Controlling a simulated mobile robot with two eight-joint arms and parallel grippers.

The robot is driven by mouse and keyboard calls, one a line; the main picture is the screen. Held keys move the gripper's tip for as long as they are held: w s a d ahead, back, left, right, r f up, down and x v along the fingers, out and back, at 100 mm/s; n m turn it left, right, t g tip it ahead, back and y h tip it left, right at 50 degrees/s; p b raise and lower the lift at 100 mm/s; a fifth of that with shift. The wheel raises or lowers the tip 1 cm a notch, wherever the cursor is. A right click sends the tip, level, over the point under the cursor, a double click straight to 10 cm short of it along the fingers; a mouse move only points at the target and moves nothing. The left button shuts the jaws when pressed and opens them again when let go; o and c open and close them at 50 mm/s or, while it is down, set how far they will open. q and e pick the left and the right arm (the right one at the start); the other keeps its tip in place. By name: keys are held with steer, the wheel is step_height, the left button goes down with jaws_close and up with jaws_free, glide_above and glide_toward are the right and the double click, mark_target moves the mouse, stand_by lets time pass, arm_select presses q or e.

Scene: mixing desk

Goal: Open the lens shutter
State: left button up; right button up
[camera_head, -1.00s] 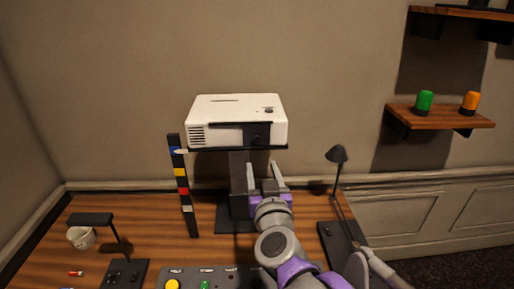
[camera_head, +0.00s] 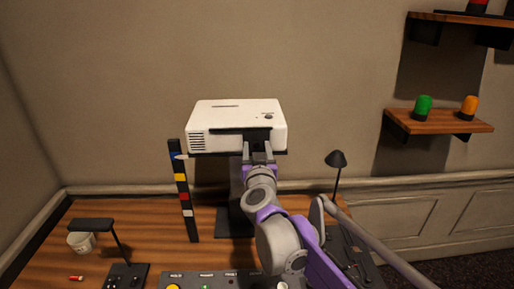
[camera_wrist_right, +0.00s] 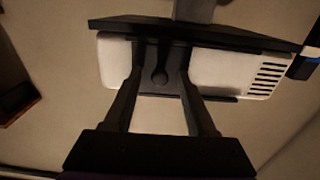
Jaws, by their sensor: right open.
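A white projector (camera_head: 225,114) sits on a black stand platform (camera_head: 215,154). A dark rail (camera_head: 222,131) runs along its front face. The dark lens shutter (camera_head: 257,135) is at the right part of that front, largely hidden by my gripper in the head view. My right gripper (camera_head: 257,149) is raised in front of it, open. My left gripper is not in view.
A black post with coloured bands (camera_head: 184,190) stands left of the projector. A desk lamp (camera_head: 336,160) is to the right. Shelves (camera_head: 440,121) hang at right.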

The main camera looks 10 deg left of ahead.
steer(key=shift+c, duration=0.2)
jaws_close()
steer(key=shift+r, duration=0.1)
stand_by(1.2)
